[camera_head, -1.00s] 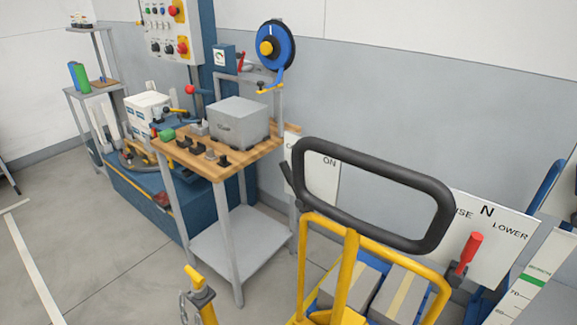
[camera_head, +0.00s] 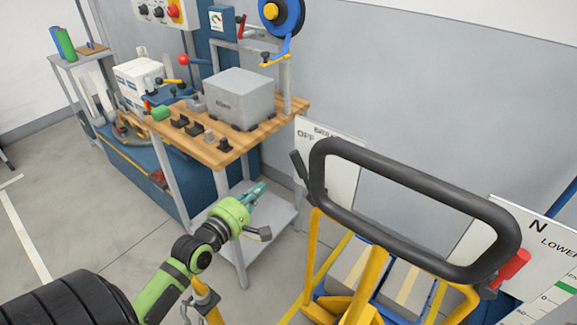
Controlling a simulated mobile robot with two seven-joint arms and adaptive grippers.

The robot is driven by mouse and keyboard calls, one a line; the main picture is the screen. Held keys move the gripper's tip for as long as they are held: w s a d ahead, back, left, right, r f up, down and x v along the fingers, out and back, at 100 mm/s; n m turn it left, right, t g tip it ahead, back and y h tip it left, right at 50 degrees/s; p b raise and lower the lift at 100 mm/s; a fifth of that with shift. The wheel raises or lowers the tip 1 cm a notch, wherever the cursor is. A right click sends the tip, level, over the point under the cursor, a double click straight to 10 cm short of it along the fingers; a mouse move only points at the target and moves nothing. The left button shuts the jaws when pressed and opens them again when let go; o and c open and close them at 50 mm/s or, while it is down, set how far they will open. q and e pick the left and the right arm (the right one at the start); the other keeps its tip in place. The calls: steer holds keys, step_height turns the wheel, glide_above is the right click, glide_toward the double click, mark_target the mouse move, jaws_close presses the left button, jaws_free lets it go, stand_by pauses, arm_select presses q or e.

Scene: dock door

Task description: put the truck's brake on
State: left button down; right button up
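The truck's black loop handle (camera_head: 415,258) stands at the right on a yellow frame (camera_head: 311,262). A small black lever (camera_head: 299,171) sticks up at the left side of the handle. Behind it is a white plate (camera_head: 343,178) whose OFF mark shows; its other part is hidden by the handle. My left gripper (camera_head: 262,187) is green with teal fingers, left of and lower in the picture than the black lever, apart from it. It seems to hold nothing; its finger gap is too small to judge. My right gripper is not in view.
A wooden-topped workbench (camera_head: 278,120) with a grey box (camera_head: 243,98) stands behind my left gripper, its grey lower shelf (camera_head: 270,222) behind the fingers. A red-gripped lever (camera_head: 512,268) and an N/LOWER plate (camera_head: 540,242) are at the right. Open floor lies left.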

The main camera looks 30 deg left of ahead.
mark_target(304, 175)
arm_select(q)
steer(key=shift+w+a+r, duration=0.1)
steer(key=shift+a, duration=0.1)
steer(key=w+d+r+p, duration=0.1)
steer(key=w+d+p, duration=0.2)
steer(key=w, duration=0.5)
steer(key=shift+w+r, duration=0.15)
steer(key=shift+w, duration=0.25)
steer(key=shift+w, duration=0.1)
stand_by(0.3)
